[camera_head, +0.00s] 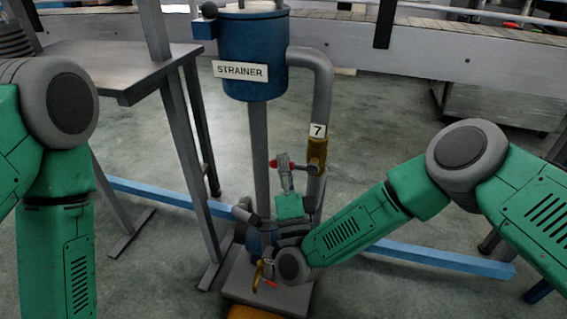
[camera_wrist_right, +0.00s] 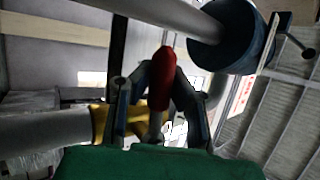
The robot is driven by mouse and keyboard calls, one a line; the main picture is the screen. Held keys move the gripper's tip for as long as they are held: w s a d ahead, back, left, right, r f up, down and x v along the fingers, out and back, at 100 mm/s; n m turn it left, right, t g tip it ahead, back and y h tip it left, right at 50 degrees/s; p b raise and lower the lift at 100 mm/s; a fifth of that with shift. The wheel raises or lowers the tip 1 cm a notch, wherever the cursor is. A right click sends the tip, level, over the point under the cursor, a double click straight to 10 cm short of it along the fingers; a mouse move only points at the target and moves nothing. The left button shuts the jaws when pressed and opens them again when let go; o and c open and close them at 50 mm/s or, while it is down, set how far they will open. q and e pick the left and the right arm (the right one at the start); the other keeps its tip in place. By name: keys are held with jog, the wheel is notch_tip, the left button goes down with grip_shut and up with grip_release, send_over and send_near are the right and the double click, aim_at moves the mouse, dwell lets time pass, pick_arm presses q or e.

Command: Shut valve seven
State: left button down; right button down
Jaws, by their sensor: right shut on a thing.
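Valve seven has a brass body (camera_head: 317,152) on the grey vertical pipe, just under a white label with a 7 (camera_head: 318,131). Its red handle (camera_head: 281,164) sticks out to the left of the pipe. My right gripper (camera_head: 285,170) reaches up from below and is shut on the handle. In the right wrist view the red handle (camera_wrist_right: 161,80) stands between the two fingers of the gripper (camera_wrist_right: 156,95), with the brass body (camera_wrist_right: 99,122) behind and left. Part of the label is hidden there. My left arm shows at the left, but its gripper is out of view.
A blue tank labelled STRAINER (camera_head: 240,71) stands above, with grey pipes running down. A lower brass valve (camera_head: 257,275) with a red handle sits near the base plate. A metal table (camera_head: 120,66) is at left and a blue floor rail (camera_head: 440,257) crosses behind.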

jog(key=shift+s+a, duration=0.25)
jog(key=c, duration=1.6)
grip_release()
jog(key=shift+o, duration=0.8)
jog(key=shift+s+d+r, duration=0.1)
jog(key=shift+s+r, duration=0.05)
jog(key=v, duration=1.2)
